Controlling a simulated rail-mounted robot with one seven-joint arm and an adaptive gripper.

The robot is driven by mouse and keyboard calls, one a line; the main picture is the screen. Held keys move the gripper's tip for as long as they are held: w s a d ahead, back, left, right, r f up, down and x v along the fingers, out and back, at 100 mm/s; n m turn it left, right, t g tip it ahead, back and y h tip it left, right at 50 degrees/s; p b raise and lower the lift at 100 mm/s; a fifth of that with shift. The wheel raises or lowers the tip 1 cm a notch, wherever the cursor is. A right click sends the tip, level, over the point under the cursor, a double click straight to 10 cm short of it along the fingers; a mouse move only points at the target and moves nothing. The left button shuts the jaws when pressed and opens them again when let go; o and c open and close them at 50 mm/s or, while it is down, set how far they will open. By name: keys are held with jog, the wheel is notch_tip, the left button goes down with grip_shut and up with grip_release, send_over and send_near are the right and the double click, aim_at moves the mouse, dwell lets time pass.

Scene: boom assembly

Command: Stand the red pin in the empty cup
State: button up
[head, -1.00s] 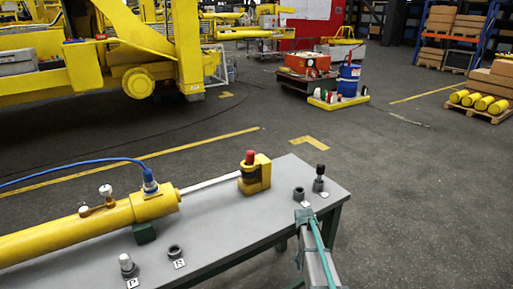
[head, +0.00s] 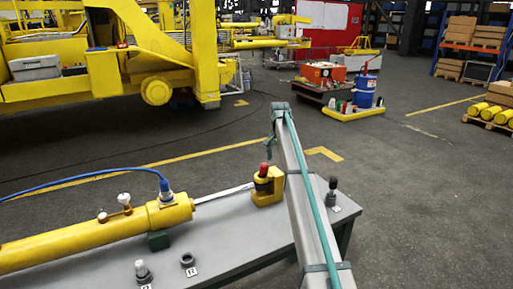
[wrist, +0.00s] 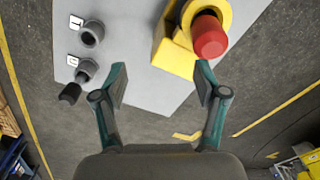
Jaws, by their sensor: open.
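The red pin (head: 262,171) stands in the yellow rod-end block (head: 268,193) on the grey table. Its red head (wrist: 209,37) shows at the upper right in the wrist view, seen over the block (wrist: 175,50). My gripper (wrist: 160,82) is open and empty, with its right finger close to the red head in the picture. In the head view my gripper (head: 268,145) is small, near and above the pin. An empty cup (head: 187,260) stands at the table's front. Another cup (wrist: 91,34), seemingly empty, is in the wrist view; my arm hides it in the head view.
A cup with a black pin (head: 333,183) stands at the table's right end. A cup with a silver pin (head: 142,271) stands at the front left. The yellow cylinder (head: 100,237) with a blue hose lies along the table. Small labels lie by the cups.

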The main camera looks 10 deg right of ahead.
aim_at(264, 164)
jog(key=w+a+r, duration=0.1)
jog(key=a+r, duration=0.1)
jog(key=a, duration=0.1)
jog(key=w+a+r, duration=0.1)
jog(key=a+r, duration=0.1)
jog(key=shift+w, duration=0.35)
jog(key=shift+a, duration=0.15)
notch_tip(264, 164, down, 11)
jog(key=p, duration=0.3)
jog(key=shift+w+a+r, duration=0.1)
jog(key=shift+a+r, duration=0.05)
grip_shut()
jog(key=shift+r, duration=0.1)
jog(key=shift+r, duration=0.1)
